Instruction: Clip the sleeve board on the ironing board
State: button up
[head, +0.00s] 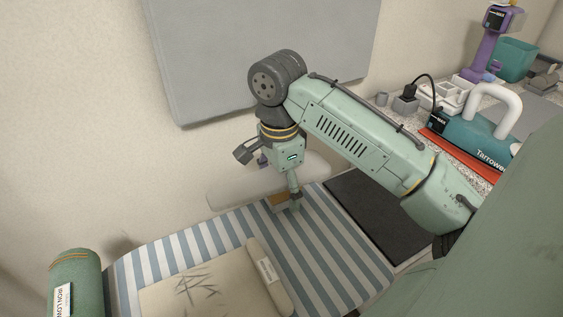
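The sleeve board (232,187) is a pale, narrow padded board with a rounded left end. It lies level across the far end of the ironing board. A brown wooden piece (280,198), apparently its foot or clamp, shows beneath it near the ironing board's far edge. The ironing board (330,235) has a blue and white striped cover. My gripper (293,198) points down in front of the sleeve board, with its tip at the wooden piece. The gripper body hides the middle of the sleeve board. I cannot tell whether the fingers are closed on anything or whether the clamp is fastened.
A green cylinder (75,280) stands at lower left. A grey panel (265,50) is on the wall behind. A teal iron-like appliance (475,140) stands on the right counter.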

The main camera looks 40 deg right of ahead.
jog(key=shift+o, duration=0.3)
notch_tip(320, 180, up, 12)
jog(key=shift+a+r, duration=0.1)
dwell(0.4)
jog(key=shift+c, duration=0.6)
